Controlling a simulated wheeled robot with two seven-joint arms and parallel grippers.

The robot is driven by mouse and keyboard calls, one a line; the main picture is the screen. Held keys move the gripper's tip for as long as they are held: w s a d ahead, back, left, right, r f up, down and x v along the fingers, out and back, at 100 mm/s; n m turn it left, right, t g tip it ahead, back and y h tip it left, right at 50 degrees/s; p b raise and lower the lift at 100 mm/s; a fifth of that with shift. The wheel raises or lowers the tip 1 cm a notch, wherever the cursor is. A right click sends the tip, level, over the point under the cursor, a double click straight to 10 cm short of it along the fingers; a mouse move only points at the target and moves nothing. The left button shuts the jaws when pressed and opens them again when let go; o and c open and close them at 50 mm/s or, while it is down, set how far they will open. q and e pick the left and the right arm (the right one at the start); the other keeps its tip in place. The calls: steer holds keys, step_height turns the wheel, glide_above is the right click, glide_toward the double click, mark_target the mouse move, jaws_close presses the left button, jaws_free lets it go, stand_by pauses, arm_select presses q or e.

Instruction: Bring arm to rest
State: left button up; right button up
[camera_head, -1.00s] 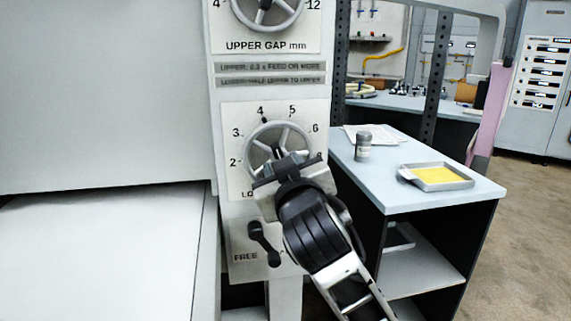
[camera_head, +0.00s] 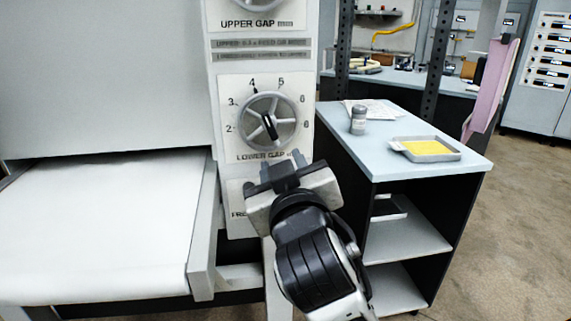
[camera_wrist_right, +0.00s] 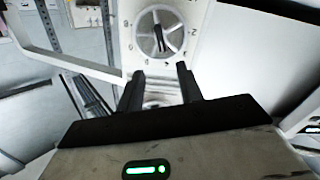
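My right gripper (camera_head: 279,172) is in front of the machine's panel, just below the lower gap handwheel (camera_head: 268,121), and apart from it. In the right wrist view its two fingers (camera_wrist_right: 160,78) stand apart with nothing gripped between them. The handwheel also shows in that view (camera_wrist_right: 158,33), beyond the fingertips. The lower gap dial (camera_head: 230,90) has numbers around the wheel, and the wheel's dark mark points up and to the left. The lever below the dial is hidden behind my right gripper in the head view. My left gripper is not in view.
A side table (camera_head: 350,115) stands right of the machine, close to my right arm. On it are a grey jar (camera_head: 358,121), papers and a tray (camera_head: 452,153) with a yellow sheet. The white sheeter bed (camera_head: 100,230) is at the left. Open floor lies at far right.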

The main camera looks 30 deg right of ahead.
stand_by(0.6)
steer(key=a+f+n+g+y, duration=0.2)
steer(key=a+f+y, duration=0.1)
steer(key=f, duration=0.7)
steer(key=a+f+n+g+y, duration=0.1)
steer(key=a+f+n+y, duration=0.15)
steer(key=f, duration=0.75)
steer(key=s+a+f+m+g+y, duration=0.2)
steer(key=s+f+g+y, duration=0.1)
steer(key=s+f, duration=1.1)
step_height(320, 180, down, 4)
steer(key=shift+r+g+y, duration=0.1)
steer(key=shift+g+y, duration=0.2)
steer(key=shift+y, duration=0.05)
